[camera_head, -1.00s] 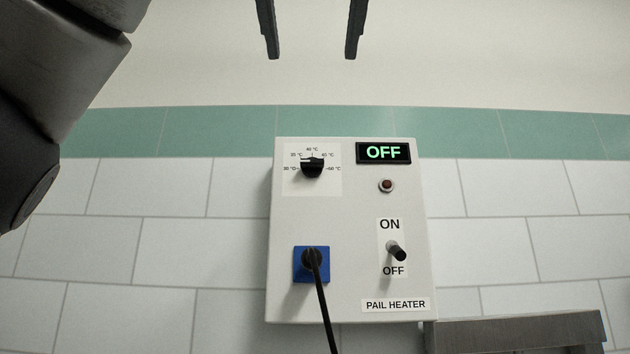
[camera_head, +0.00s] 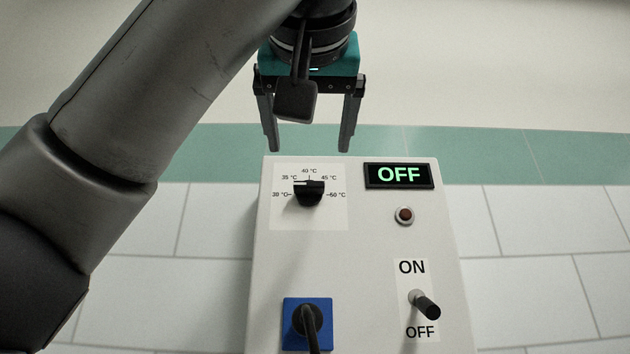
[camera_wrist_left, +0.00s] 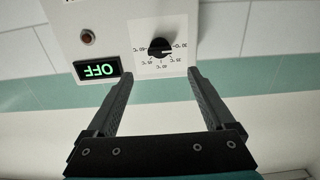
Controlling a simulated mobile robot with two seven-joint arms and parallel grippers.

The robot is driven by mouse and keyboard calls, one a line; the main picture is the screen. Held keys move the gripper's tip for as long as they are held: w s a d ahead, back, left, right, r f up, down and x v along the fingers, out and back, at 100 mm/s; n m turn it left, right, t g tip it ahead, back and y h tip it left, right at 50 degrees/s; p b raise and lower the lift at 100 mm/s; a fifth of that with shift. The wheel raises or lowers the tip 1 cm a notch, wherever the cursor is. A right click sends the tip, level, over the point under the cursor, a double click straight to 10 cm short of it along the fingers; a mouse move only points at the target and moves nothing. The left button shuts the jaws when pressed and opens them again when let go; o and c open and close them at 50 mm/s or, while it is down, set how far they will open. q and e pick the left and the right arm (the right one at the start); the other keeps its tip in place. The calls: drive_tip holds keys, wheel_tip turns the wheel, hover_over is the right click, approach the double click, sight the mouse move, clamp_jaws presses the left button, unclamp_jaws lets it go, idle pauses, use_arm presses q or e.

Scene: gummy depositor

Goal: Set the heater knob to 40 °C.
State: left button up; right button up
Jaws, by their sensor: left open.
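The heater knob (camera_head: 309,192) is a black dial on a white scale plate, marked from 30 °C at left over 40 °C at top to 50 °C at right. Its white pointer line looks turned to the left, towards the 30 °C side. My left gripper (camera_head: 310,150) is open and empty, its fingers pointing down just above the knob in the picture, apart from it. In the left wrist view the knob (camera_wrist_left: 159,47) shows upside down, beyond and between the open fingertips (camera_wrist_left: 159,74). My right gripper is not in view.
The white heater box (camera_head: 360,255) carries a display (camera_head: 398,175) reading OFF, a red-brown lamp (camera_head: 404,215), a toggle switch (camera_head: 425,304) tilted down towards OFF, and a blue socket (camera_head: 307,324) with a black plug and cable. The tiled wall behind is clear.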

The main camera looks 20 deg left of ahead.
sight(309, 181)
use_arm(q)
drive_tip(key=shift+p+x, duration=3.75)
drive_tip(key=shift+x, duration=1.55)
drive_tip(key=c, duration=1.4)
